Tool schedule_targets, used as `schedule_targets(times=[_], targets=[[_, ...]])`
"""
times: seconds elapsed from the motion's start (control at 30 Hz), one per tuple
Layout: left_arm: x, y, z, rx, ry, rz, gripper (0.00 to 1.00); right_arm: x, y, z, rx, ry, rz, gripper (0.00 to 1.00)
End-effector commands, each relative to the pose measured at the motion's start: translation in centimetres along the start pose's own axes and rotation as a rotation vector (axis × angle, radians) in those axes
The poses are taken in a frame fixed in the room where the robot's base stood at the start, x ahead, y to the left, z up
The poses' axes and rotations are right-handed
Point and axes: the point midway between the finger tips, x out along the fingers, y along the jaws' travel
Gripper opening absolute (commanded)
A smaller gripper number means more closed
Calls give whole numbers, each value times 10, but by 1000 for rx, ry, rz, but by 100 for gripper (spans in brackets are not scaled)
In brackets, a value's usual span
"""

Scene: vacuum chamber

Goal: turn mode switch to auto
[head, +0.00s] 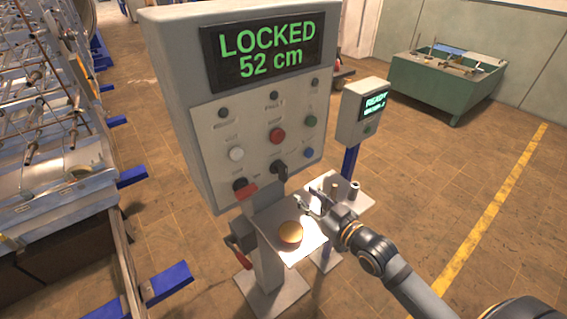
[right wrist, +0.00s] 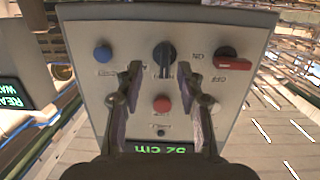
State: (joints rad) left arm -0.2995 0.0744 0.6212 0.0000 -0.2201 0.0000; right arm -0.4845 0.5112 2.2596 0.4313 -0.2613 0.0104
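The grey control panel (head: 210,120) stands upright, its display (head: 265,50) reading "LOCKED 52 cm". A black rotary knob (head: 279,168), which looks like the mode switch, sits low on its face; it also shows in the right wrist view (right wrist: 164,58). Its small labels are not clearly legible. My right gripper (head: 308,203) is in front of the panel's lower part, below and right of the knob. In the right wrist view its fingers (right wrist: 159,72) are apart and empty, with the knob beyond the gap; contact is not seen. My left gripper is not in view.
A red-handled switch (right wrist: 232,60) is beside the knob. Blue (right wrist: 102,54) and red (right wrist: 161,103) buttons are close by. A shelf with a round orange-brown object (head: 291,232) juts out below. A smaller "READY" box (head: 362,112) stands right.

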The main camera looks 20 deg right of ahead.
Motion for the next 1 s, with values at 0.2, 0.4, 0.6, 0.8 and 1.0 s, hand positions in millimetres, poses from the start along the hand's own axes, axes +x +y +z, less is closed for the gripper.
schedule_targets(times=[0.2,0.4,0.6,0.8,1.0], targets=[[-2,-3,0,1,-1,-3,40,-2,-4,-38,9,133,-36,38],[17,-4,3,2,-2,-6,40,11,-3,-34,11,139,-28,38],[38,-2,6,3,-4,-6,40,47,-4,-42,16,141,-29,38],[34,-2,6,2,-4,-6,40,82,-7,-51,14,135,-34,38],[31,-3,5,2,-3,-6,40,100,-7,-52,10,131,-34,38]])
